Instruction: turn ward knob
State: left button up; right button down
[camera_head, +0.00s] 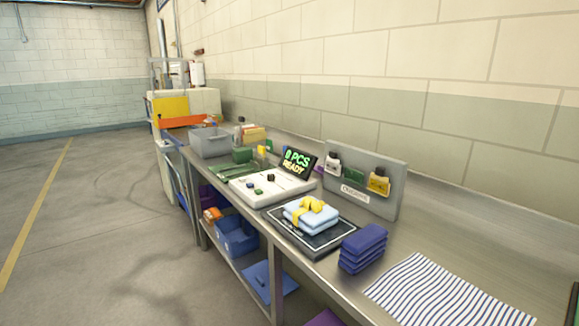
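A white control panel (285,190) lies on the metal bench, with a small dark knob-like piece (271,178) on top and small green (250,184) and blue (258,191) pieces near its left side. Which of these is the ward knob I cannot tell at this size. A black display (298,163) stands at the panel's back, showing "PCS READY" in green and yellow letters. Neither of my grippers is in view, and nothing touches the panel.
Folded light-blue slings with yellow straps (311,212) lie on a dark mat (291,238). Dark-blue folded bundles (363,247) and a striped cloth (430,292) lie nearer. A grey board (365,157) stands behind; a grey bin (210,142) is farther off. Floor left of the bench (95,230) is clear.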

aim_at(270, 176)
jog(key=i+j+z, duration=0.35)
jog(key=i+j, duration=0.15)
jog(key=i+j+z, duration=0.35)
jog(key=j, duration=0.35)
jog(key=i+j+z, duration=0.15)
jog(key=i+j, duration=0.15)
jog(key=i+j+z, duration=0.2)
jog(key=j, duration=0.3)
